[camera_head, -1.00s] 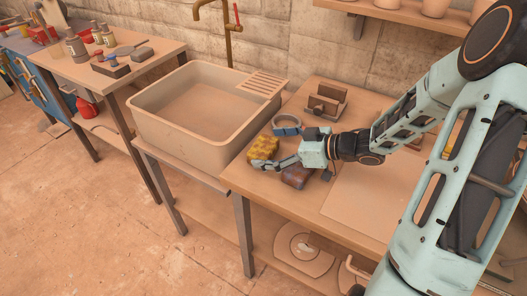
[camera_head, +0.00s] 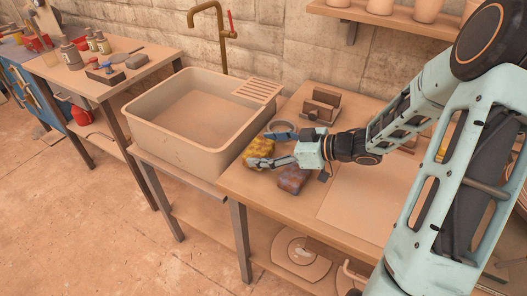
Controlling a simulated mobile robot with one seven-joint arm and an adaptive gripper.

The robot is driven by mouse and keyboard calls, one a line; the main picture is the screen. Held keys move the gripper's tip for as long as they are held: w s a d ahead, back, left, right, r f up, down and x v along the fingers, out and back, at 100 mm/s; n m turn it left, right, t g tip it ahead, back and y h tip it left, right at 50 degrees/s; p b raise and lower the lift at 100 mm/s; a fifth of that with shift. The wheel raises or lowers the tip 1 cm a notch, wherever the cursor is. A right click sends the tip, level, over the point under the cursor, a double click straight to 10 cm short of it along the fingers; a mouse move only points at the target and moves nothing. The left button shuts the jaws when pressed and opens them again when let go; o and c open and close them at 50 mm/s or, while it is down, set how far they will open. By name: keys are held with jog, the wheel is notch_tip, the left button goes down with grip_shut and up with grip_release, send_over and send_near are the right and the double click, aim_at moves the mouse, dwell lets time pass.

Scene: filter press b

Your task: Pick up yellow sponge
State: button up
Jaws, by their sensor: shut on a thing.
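The yellow sponge (camera_head: 260,149) is a mottled yellow block on the wooden table (camera_head: 331,203), close to the table's left edge beside the sink. My gripper (camera_head: 264,161) reaches in from the right with its fingers at the sponge's near side and is shut on it. The sponge looks slightly tilted. Whether it is clear of the table cannot be told.
A brown-purple block (camera_head: 293,180) lies just below my gripper. The sink (camera_head: 160,133) with a brass tap (camera_head: 222,38) is at left. Bare table lies at right.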

jog(key=s+r+p, duration=0.1)
jog(key=s+r, duration=1)
jog(key=s, duration=0.3)
jog(key=shift+r+p, duration=0.25)
jog(key=shift+p, duration=0.1)
dwell(0.4)
